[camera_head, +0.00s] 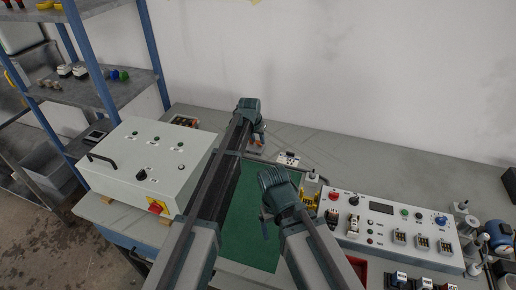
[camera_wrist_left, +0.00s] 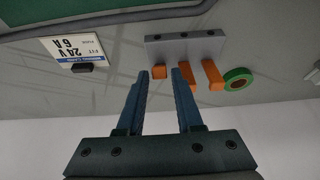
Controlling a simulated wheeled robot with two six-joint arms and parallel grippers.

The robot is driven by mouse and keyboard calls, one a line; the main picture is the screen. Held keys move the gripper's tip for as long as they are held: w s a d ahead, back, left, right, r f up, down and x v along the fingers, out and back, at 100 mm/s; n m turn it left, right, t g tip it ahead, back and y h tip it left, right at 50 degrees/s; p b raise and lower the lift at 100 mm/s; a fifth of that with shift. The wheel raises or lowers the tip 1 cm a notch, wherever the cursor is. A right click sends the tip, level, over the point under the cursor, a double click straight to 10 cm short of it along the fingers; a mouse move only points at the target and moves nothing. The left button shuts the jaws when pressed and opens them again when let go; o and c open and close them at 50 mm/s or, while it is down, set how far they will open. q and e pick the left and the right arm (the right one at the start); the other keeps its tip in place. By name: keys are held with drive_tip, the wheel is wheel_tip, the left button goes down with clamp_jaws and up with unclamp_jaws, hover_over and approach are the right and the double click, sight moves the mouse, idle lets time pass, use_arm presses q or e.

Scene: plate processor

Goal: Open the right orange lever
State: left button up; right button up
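Three orange levers show in the left wrist view: one short lever (camera_wrist_left: 160,72), a middle lever (camera_wrist_left: 187,78) and a third lever (camera_wrist_left: 214,76), on a grey block (camera_wrist_left: 185,46). My left gripper (camera_wrist_left: 160,76) is open, its two blue fingers apart. The short lever shows in the gap between the fingertips; the middle one is partly behind the right finger. I cannot tell whether anything touches. In the head view, orange parts show just below the left gripper's dark wrist (camera_head: 249,106), which hides most of the block. My right gripper (camera_head: 266,222) hangs over the green mat (camera_head: 246,240); its opening is unclear.
A green ring (camera_wrist_left: 238,79) sits beside the levers, and a 24V 6A label (camera_wrist_left: 78,50) lies nearby. A white control box (camera_head: 150,160) stands left, a white button panel (camera_head: 390,228) right. A blue-posted shelf (camera_head: 90,95) is at the back left. Bench behind the panel is clear.

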use_arm(q)
drive_tip(key=shift+b+x, duration=0.35)
drive_tip(key=shift+x, duration=0.45)
use_arm(e)
drive_tip(key=shift+f, duration=0.75)
drive_tip(key=shift+r, duration=0.1)
use_arm(q)
clamp_jaws()
drive_tip(key=shift+w+r, duration=0.1)
use_arm(e)
drive_tip(key=shift+r, duration=0.1)
